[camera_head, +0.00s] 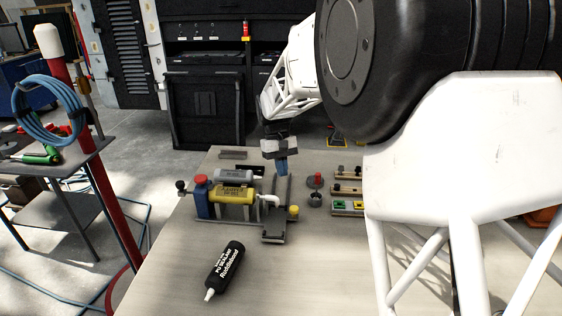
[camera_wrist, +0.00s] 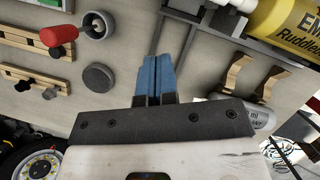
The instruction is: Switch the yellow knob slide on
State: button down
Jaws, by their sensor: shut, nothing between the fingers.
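A round yellow knob (camera_head: 293,211) shows in the head view, at the near right of a grey metal fixture (camera_head: 274,237). I cannot make out its slide clearly, and I do not see the knob in the wrist view. My gripper (camera_head: 282,168) has blue fingers pointing down at the far end of the fixture's upright rail, beyond the knob and apart from it. In the wrist view the fingers (camera_wrist: 155,72) are pressed together with nothing between them. They overlap a grey rail behind them, and I cannot tell whether they touch it.
A yellow cartridge (camera_head: 234,194) and a grey one lie left of the rail. Wooden strips with small knobs (camera_head: 346,189) and a red-handled part (camera_head: 316,181) are to the right. A black sealant tube (camera_head: 225,269) lies in front. The table's near middle is clear.

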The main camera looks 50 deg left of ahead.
aim_at(291, 208)
jog(key=x, duration=0.5)
jog(key=shift+f, duration=0.2)
jog(key=shift+s+d+f, duration=0.1)
jog(key=shift+s+d, duration=0.1)
jog(key=shift+d, duration=0.3)
jog(key=shift+s+d+f, duration=0.15)
jog(key=shift+d, duration=0.35)
jog(key=shift+s+d, duration=0.2)
jog(key=shift+d, duration=0.35)
jog(key=shift+s+d, duration=0.2)
jog(key=shift+d, duration=0.3)
jog(key=shift+s+d, duration=0.7)
jog(key=shift+d, duration=0.25)
jog(key=shift+s+d+f, duration=0.1)
jog(key=shift+f, duration=0.1)
